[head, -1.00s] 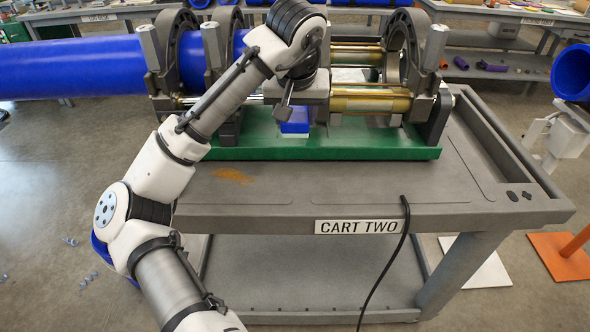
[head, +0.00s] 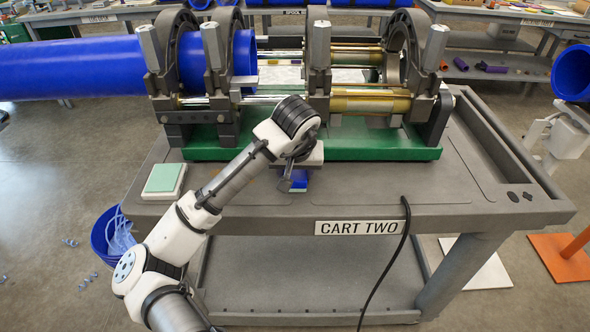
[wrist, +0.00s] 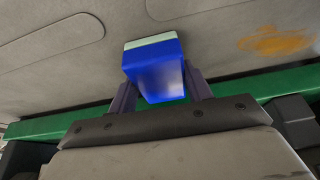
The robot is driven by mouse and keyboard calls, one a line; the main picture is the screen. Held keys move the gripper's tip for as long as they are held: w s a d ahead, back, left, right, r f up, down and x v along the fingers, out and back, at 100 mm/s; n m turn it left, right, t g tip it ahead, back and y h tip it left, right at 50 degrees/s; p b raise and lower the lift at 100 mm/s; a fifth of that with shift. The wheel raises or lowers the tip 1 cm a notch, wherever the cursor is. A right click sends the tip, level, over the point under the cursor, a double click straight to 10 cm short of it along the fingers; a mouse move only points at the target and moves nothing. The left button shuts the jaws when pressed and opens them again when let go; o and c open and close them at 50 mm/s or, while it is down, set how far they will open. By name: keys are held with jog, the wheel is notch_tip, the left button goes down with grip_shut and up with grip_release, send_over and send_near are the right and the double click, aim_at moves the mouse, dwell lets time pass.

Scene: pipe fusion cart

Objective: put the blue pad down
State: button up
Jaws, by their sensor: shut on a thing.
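The blue pad (head: 299,181) shows as a small blue patch below my gripper (head: 296,170), over the front part of the cart top. In the wrist view the blue pad (wrist: 158,70) is a blue block with a pale strip along its far edge. It sits between the two fingers of my gripper (wrist: 160,88), which are shut on it. My arm and hand hide most of it in the head view. I cannot tell whether it touches the cart top.
A pad with a pale green top (head: 163,181) lies at the cart's left front. The fusion machine's green base (head: 380,148) stands behind my gripper. The cart top (head: 400,185) is clear to the right. A black cable (head: 395,250) hangs over the front edge. An orange stain (wrist: 275,42) marks the cart top.

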jog(key=o, duration=0.9)
jog(key=v, duration=1.2)
jog(key=shift+r, duration=0.1)
